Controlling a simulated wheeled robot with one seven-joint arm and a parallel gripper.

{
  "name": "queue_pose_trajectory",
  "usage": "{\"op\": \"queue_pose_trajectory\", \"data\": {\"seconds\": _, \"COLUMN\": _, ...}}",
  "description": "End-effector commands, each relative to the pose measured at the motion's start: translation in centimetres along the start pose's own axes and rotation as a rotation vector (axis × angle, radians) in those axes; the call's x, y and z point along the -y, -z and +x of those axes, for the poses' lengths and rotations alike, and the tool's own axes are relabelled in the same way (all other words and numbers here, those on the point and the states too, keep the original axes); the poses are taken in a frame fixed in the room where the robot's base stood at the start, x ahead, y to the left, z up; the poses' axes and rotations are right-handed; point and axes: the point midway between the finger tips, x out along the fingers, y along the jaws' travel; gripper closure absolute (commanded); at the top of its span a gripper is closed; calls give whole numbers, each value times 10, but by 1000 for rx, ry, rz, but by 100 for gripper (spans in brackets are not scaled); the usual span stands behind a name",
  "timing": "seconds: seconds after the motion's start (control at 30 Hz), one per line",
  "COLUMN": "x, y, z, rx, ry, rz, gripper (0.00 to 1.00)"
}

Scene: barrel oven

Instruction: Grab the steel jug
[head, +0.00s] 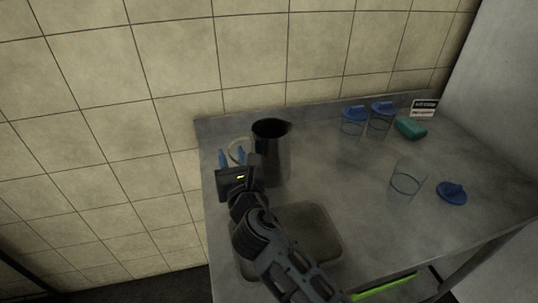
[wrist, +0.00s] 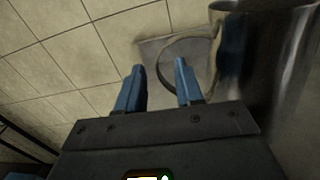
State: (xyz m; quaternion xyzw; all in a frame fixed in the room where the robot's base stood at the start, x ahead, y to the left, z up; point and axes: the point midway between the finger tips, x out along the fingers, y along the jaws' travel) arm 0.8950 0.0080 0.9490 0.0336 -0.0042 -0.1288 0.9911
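The steel jug (head: 271,150) is a tall dark metal pitcher standing upright near the left back of the metal table. Its looped handle (head: 237,150) faces left. In the wrist view the jug (wrist: 285,60) fills the right side, and its handle (wrist: 172,62) curves out to the left, just beyond the fingertips. My gripper (head: 230,156) is at the handle side of the jug. In the wrist view my gripper (wrist: 160,75) has its two blue fingers apart with nothing held between them. The right finger appears close to the handle; I cannot tell whether it touches.
A tiled wall is behind.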

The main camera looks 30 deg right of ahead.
Motion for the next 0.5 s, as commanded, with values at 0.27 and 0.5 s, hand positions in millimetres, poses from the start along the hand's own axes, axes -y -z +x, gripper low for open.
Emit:
{"op": "queue_pose_trajectory", "data": {"seconds": 0.27, "x": -1, "y": 0, "z": 36, "rx": 1, "ry": 1, "rz": 0, "gripper": 64}}
{"op": "queue_pose_trajectory", "data": {"seconds": 0.5, "x": -1, "y": 0, "z": 39, "rx": 0, "ry": 0, "rz": 1, "gripper": 64}}
